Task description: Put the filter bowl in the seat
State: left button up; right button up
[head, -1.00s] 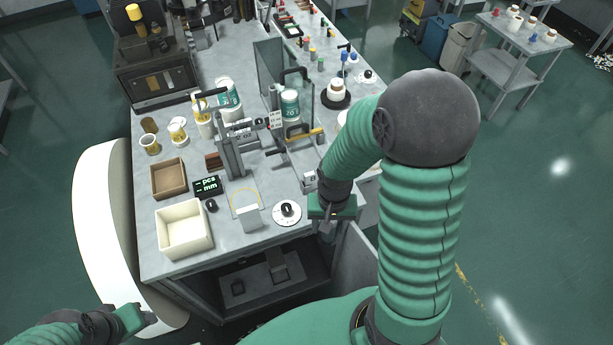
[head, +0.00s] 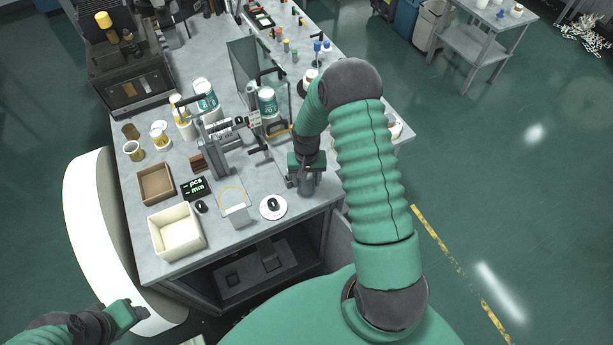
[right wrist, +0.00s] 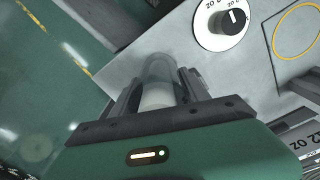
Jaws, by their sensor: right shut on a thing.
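The filter bowl seems to be the clear, rounded cylinder (right wrist: 160,78) between the jaws of my right gripper (right wrist: 158,98) in the right wrist view, with a pale part inside it. In the head view my right gripper (head: 306,172) is over the bench's front right edge, and the greyish bowl (head: 307,187) shows below it. A yellow ring (head: 231,189) marks a plate left of the gripper, and it also shows in the right wrist view (right wrist: 274,40). I cannot tell which part is the seat. My left gripper (head: 133,314) is low at the left, its jaws unclear.
A white dial disc (head: 273,214) lies between the ring and my right gripper. A cream bin (head: 172,251), a brown tray (head: 155,198) and a display (head: 193,194) stand left. An upright metal fixture (head: 216,160) stands behind the ring.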

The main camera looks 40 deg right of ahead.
jog(key=o, duration=1.1)
jog(key=shift+d, duration=0.1)
jog(key=o, duration=0.3)
